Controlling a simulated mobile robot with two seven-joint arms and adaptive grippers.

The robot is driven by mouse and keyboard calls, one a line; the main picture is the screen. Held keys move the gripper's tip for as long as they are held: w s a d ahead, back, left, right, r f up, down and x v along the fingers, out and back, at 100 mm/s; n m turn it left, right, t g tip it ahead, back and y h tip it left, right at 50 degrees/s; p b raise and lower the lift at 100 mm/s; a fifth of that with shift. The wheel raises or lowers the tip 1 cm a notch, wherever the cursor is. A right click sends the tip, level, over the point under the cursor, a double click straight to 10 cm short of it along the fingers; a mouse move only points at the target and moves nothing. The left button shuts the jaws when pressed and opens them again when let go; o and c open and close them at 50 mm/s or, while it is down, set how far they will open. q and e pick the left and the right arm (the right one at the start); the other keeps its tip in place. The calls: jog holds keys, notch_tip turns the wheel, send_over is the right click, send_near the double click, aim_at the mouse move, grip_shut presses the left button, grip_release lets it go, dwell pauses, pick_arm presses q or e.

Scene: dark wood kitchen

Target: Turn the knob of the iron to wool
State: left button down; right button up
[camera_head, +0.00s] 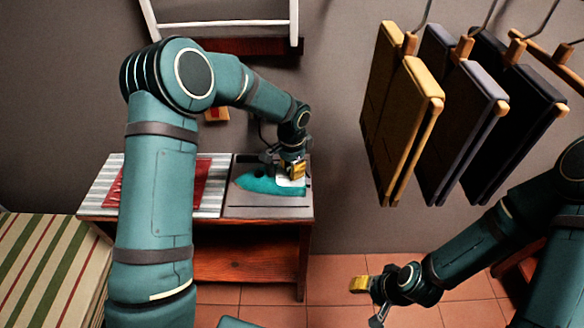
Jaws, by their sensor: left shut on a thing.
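The iron (258,184) is teal with a white part and lies on a grey pad (270,205) at the right end of a small wooden table. My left gripper (293,170) has yellow fingertips and is over the right, white end of the iron, shut on a part of it. The knob itself is hidden by the gripper or too small to make out, so I cannot tell its setting. My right gripper (368,300) is at the lower right, away from the table and above the floor. Its fingers are seen partly, and I cannot see anything in it.
A striped board with a folded red cloth (187,184) lies left of the iron. Yellow, grey and black garments (395,110) hang on hangers at the right. A striped box (45,262) stands at the left. Tiled floor (335,275) is free right of the table.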

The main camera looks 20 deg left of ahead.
pick_arm(q)
jog(key=shift+f, duration=0.1)
jog(key=c, duration=1)
grip_release()
jog(key=shift+r, duration=0.55)
notch_tip(320, 180, up, 11)
